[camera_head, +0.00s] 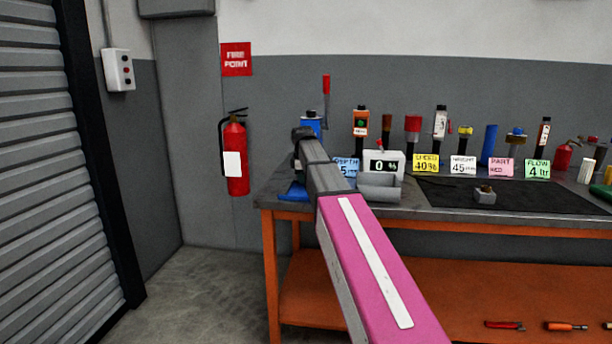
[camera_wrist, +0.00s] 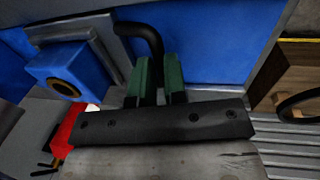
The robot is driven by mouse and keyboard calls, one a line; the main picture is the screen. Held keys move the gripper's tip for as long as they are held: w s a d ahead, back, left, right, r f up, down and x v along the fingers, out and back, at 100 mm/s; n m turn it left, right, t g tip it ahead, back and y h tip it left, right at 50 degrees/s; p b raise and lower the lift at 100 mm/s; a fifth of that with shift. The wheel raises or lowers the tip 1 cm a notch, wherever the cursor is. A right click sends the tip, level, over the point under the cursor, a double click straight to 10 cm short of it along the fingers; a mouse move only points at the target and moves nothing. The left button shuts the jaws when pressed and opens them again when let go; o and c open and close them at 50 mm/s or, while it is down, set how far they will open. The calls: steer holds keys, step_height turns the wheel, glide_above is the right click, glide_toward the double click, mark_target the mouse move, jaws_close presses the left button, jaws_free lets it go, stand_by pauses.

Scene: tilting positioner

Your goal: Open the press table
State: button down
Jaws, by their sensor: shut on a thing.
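A blue machine (camera_head: 311,123) stands at the left end of the bench, mostly hidden behind my arm. I cannot tell for sure that it is the press table. In the wrist view a large blue panel (camera_wrist: 220,40) fills the upper part, with a blue block with a round hole (camera_wrist: 62,68) at the left. A black bent handle (camera_wrist: 152,42) comes down in front of the panel. My gripper (camera_wrist: 157,70) has its green fingers shut on the lower end of this handle. The fingers hide the gripped part. In the head view my gripper is hidden behind my arm.
The bench (camera_head: 430,208) carries a grey readout box (camera_head: 394,160), several labelled cards and tools along its back. A dark mat (camera_head: 540,198) lies to the right. A fire extinguisher (camera_head: 236,157) hangs on the wall left of the bench. The floor at the bench's left is clear.

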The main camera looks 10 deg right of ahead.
mark_target(300, 196)
steer(key=s+a, duration=0.1)
steer(key=s, duration=0.2)
steer(key=s+a, duration=0.1)
steer(key=s, duration=0.4)
steer(key=shift+s+a, duration=0.4)
steer(key=c, duration=1.2)
jaws_free()
steer(key=shift+o, duration=0.2)
step_height(300, 196, up, 11)
steer(key=s, duration=0.1)
steer(key=shift+s+a+f, duration=0.15)
steer(key=shift+s+a, duration=0.15)
steer(key=shift+s, duration=0.05)
